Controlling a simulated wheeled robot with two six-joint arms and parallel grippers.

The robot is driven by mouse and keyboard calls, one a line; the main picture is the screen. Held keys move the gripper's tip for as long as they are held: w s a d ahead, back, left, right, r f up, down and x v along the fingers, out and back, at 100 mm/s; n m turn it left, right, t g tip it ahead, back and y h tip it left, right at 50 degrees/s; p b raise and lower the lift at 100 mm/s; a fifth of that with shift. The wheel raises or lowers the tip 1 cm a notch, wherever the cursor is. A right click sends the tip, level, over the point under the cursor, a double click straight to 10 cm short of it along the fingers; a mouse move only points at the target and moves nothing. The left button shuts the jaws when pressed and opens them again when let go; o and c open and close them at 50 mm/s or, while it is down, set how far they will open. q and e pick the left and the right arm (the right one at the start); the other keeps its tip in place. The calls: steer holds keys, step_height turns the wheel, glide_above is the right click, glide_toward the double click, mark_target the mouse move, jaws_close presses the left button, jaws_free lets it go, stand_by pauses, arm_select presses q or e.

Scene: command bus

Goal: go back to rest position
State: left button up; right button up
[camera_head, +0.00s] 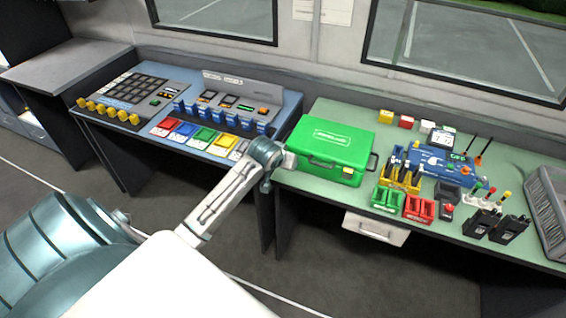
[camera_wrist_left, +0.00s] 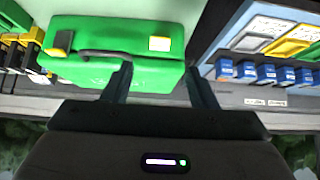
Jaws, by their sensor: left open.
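My left arm reaches in from the lower left in the head view and ends beside the left end of a green case (camera_head: 331,150). My left gripper (camera_wrist_left: 158,75) shows in the left wrist view, with its two dark fingers spread apart and nothing between them. The green case (camera_wrist_left: 120,62) lies past the fingers in that view, closed, with a dark handle. I cannot tell whether a finger touches it. In the head view the fingers cannot be made out behind the wrist. My right gripper is in neither view.
A blue console desk (camera_head: 285,108) with buttons and coloured cards stands left of the green table (camera_head: 318,188). The table carries a blue device (camera_head: 440,160), battery holders, radios (camera_head: 508,229) and a grey basket (camera_head: 550,205). A drawer (camera_head: 376,228) is under it. Floor in front is open.

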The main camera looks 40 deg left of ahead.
arm_select(q)
steer(key=shift+s+d+r, duration=0.1)
steer(key=shift+s+r, duration=0.35)
steer(key=shift+r, duration=0.05)
steer(key=s+f+g+b, duration=0.15)
steer(key=s+f, duration=0.35)
steer(key=f, duration=0.8)
steer(key=s+f+g+b, duration=0.15)
steer(key=s+f, duration=0.35)
steer(key=f, duration=0.8)
steer(key=s+f+g+b, duration=0.15)
steer(key=s+f, duration=0.35)
steer(key=f, duration=0.7)
steer(key=s+d+f+m+b, duration=0.1)
steer(key=s+d+f, duration=0.2)
steer(key=s+f, duration=0.5)
steer(key=s+d+f+m+g+b, duration=0.1)
steer(key=s+d+f, duration=0.2)
steer(key=s+f, duration=0.4)
steer(key=s+d+f+m+g+h+b, duration=0.1)
steer(key=s+f, duration=0.7)
steer(key=s, duration=1.3)
steer(key=shift+d+f+b, duration=0.3)
steer(key=shift+d+b, duration=0.15)
steer(key=shift+d, duration=0.55)
